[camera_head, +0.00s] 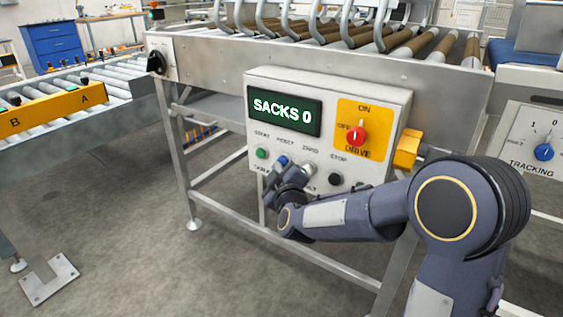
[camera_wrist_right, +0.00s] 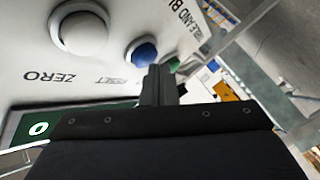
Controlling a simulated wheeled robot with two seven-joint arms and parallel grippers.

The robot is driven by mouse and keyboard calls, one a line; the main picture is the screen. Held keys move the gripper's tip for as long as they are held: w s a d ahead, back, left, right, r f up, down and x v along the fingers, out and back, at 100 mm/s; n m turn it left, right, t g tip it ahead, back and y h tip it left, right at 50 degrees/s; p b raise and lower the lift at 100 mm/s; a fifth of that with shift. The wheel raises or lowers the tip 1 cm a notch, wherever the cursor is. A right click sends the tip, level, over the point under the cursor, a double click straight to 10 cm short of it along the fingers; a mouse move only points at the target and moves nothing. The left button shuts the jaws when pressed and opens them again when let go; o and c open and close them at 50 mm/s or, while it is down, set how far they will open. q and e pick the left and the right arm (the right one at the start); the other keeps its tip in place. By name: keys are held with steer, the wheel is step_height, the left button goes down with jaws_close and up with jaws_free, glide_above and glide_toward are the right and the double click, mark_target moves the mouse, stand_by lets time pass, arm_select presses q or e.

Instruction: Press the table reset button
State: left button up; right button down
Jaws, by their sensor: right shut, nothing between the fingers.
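The control box (camera_head: 330,95) hangs on the front of the roller table, with a lit display reading SACKS 0 (camera_head: 284,117). In its button row, the blue button (camera_head: 282,160) sits under a label that seems to read RESET. It also shows in the wrist view, large and blue (camera_wrist_right: 144,54). My right gripper (camera_head: 271,181) is shut and empty, close to the panel just below the blue button. In the wrist view its fingertips (camera_wrist_right: 160,70) overlap the blue button's edge; I cannot tell whether they touch. My left gripper is out of view.
The green button (camera_head: 261,153) is left of the blue one; the white ZERO button (camera_wrist_right: 84,32) and black STOP button (camera_head: 335,179) are to its right. A red DRIVE knob (camera_head: 355,136) is on a yellow plate. Another conveyor (camera_head: 70,100) stands left; open floor lies between.

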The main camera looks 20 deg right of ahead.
steer(key=shift+s+a, duration=0.25)
steer(key=shift+a, duration=0.05)
steer(key=shift+s+a+p, duration=0.45)
steer(key=shift+s+a, duration=0.35)
steer(key=shift+a, duration=0.2)
steer(key=shift+s+a+p, duration=0.45)
steer(key=shift+s+a, duration=0.3)
steer(key=shift+a, duration=0.25)
steer(key=s+d+f+m+g+y, duration=0.2)
steer(key=s+m+g, duration=0.15)
steer(key=s, duration=0.75)
steer(key=s+d+f+m+g+y, duration=0.1)
steer(key=s+m+g+y, duration=0.2)
steer(key=s, duration=0.9)
steer(key=s+d+f+m+g+y, duration=0.15)
steer(key=s+m+g, duration=0.3)
steer(key=s, duration=0.65)
step_height(320, 180, up, 30)
steer(key=n+p, duration=0.1)
steer(key=p, duration=3)
steer(key=shift+w+g+h, duration=0.25)
steer(key=shift+g+h, duration=0.05)
steer(key=shift+h, duration=0.15)
